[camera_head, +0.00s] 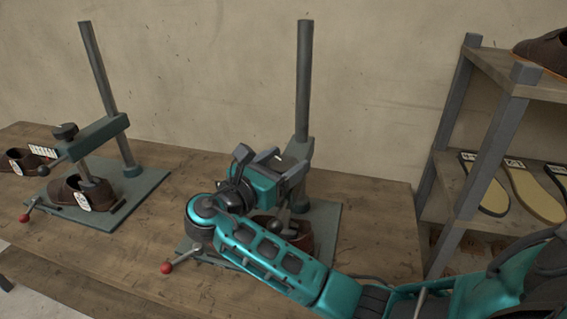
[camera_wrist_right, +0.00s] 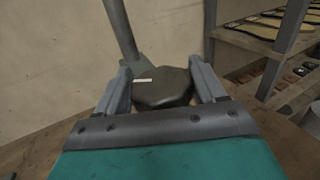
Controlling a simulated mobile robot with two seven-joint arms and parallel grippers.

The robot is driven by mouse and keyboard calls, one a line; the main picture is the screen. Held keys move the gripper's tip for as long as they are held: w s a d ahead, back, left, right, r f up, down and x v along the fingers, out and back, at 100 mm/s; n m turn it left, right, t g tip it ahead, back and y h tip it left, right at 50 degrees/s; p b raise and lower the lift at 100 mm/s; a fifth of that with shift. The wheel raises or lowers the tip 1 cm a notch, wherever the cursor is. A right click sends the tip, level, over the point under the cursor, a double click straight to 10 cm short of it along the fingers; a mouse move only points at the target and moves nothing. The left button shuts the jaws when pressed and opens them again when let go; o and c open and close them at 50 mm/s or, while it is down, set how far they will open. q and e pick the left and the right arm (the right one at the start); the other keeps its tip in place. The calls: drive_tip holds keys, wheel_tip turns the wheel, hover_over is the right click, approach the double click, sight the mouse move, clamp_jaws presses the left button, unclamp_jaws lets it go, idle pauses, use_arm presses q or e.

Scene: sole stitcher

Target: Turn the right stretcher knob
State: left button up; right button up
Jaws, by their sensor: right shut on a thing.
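The right stretcher stands on a green base plate (camera_head: 327,222), with a grey post (camera_head: 303,90) rising behind it. A brown shoe (camera_head: 300,238) sits low on it, partly covered by my arm. My right gripper (camera_head: 256,155) is at the top of this stretcher. In the wrist view, the dark, faceted stretcher knob (camera_wrist_right: 162,90) sits between the two grey fingers of my right gripper (camera_wrist_right: 159,68), which is shut on it. A small white mark (camera_wrist_right: 143,80) shows at the knob's left. In the head view the knob is hidden by my gripper. My left gripper is not in view.
A second stretcher with a knob (camera_head: 65,131) and a brown shoe (camera_head: 68,191) stands at the left. Red-tipped levers (camera_head: 167,268) stick out at the front of both. A shelf (camera_head: 460,188) with soles stands at the right. Bare wooden table (camera_head: 180,175) lies between the stretchers.

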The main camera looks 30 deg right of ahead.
drive_tip(key=o, duration=1)
drive_tip(key=shift+c, duration=0.2)
drive_tip(key=v, duration=1.2)
drive_tip(key=shift+a, duration=0.4)
drive_tip(key=shift+s, duration=0.1)
